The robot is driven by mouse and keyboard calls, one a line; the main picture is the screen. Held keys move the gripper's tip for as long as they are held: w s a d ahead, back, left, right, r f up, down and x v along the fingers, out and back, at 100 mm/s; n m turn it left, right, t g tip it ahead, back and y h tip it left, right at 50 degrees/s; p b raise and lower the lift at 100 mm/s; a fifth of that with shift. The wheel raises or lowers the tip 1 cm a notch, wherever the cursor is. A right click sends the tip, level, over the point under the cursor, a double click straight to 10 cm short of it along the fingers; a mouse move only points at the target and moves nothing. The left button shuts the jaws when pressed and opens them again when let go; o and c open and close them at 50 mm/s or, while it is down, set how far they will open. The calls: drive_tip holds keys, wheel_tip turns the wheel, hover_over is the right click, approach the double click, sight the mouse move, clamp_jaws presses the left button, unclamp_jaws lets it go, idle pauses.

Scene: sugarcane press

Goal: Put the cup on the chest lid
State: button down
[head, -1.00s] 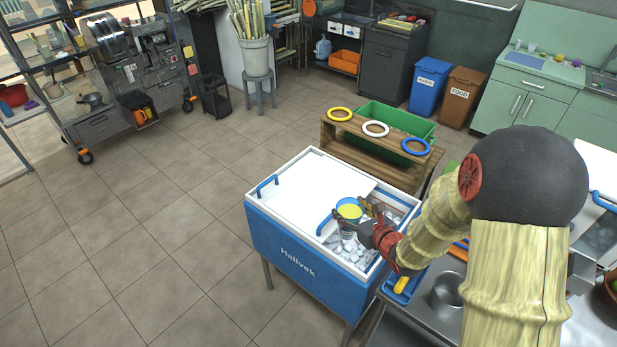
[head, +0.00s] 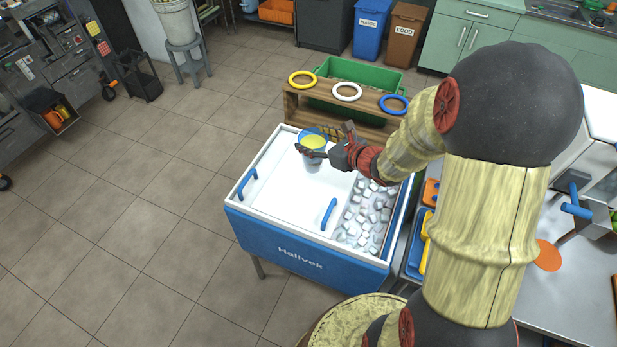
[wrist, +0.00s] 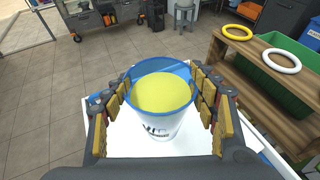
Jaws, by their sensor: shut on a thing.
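The cup (wrist: 161,122) is white with a blue rim and holds yellow liquid. It stands upright between the fingers of my gripper (head: 318,149), which is shut on it. In the head view the cup (head: 312,160) is over the back part of the white chest lid (head: 284,181). I cannot tell whether its base touches the lid. The lid covers the left and middle of the blue chest (head: 259,241) and has blue handles. In the wrist view the lid (wrist: 122,143) shows below and around the cup.
Ice (head: 366,214) lies in the chest's open right part. A wooden stand (head: 365,128) with yellow, white and blue rings is behind the chest, before a green bin (head: 340,75). A metal counter (head: 570,300) is on the right.

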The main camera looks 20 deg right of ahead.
drive_tip(key=s+d+r+b, duration=0.1)
drive_tip(key=s+d+r, duration=0.2)
drive_tip(key=s+d, duration=0.45)
drive_tip(key=w+a+f+b, duration=0.1)
drive_tip(key=w+f+b, duration=0.6)
drive_tip(key=w+f, duration=0.6)
drive_tip(key=shift+w, duration=0.5)
drive_tip(key=shift+f+b, duration=0.2)
drive_tip(key=shift+b, duration=0.1)
drive_tip(key=c, duration=0.7)
unclamp_jaws()
drive_tip(key=shift+s, duration=0.1)
drive_tip(key=shift+o, duration=0.5)
